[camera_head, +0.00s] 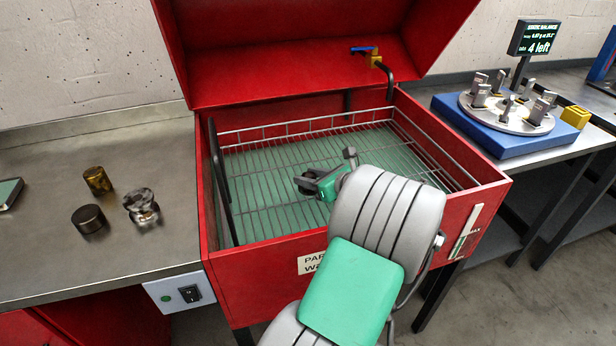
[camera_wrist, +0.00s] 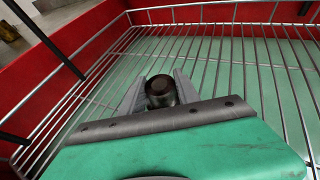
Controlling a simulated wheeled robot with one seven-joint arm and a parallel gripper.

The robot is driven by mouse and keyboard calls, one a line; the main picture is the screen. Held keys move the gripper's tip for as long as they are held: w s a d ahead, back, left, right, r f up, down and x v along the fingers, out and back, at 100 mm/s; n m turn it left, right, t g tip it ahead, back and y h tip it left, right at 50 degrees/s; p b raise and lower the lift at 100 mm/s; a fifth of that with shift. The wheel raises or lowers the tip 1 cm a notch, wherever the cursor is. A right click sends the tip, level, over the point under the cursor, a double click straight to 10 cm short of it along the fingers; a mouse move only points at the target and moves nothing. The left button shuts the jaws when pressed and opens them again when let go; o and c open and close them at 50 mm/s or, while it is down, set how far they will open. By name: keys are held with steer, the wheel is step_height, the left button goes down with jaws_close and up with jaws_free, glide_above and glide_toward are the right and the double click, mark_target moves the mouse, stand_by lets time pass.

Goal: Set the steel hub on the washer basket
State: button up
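The washer basket (camera_head: 290,128) is a wire rack inside the open red parts washer, over a green floor. Its wires also fill the wrist view (camera_wrist: 215,20). My gripper (camera_head: 312,184) is over the middle of the basket. In the wrist view its two grey fingers (camera_wrist: 159,95) close on the sides of a dark, round metal piece, which I take to be the steel hub (camera_wrist: 161,90). In the head view the hub is a small dark shape at the fingertips, partly hidden by them. I cannot tell whether its underside touches the wires.
On the left bench stand a brass cylinder (camera_head: 98,181), a dark cylinder (camera_head: 89,219) and a shiny stepped part (camera_head: 141,206). A blue balancing stand (camera_head: 478,134) with a round plate is at right. The basket has free room around my gripper; red walls and a raised lid surround it.

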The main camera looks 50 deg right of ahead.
steer(key=o, duration=0.4)
steer(key=shift+o, duration=0.2)
steer(key=shift+r, duration=0.1)
steer(key=shift+s+r, duration=0.2)
steer(key=shift+s, duration=0.05)
steer(key=p+v, duration=0.1)
steer(key=v, duration=0.5)
steer(key=shift+s+r, duration=0.1)
steer(key=shift+r, duration=0.05)
steer(key=shift+s, duration=0.35)
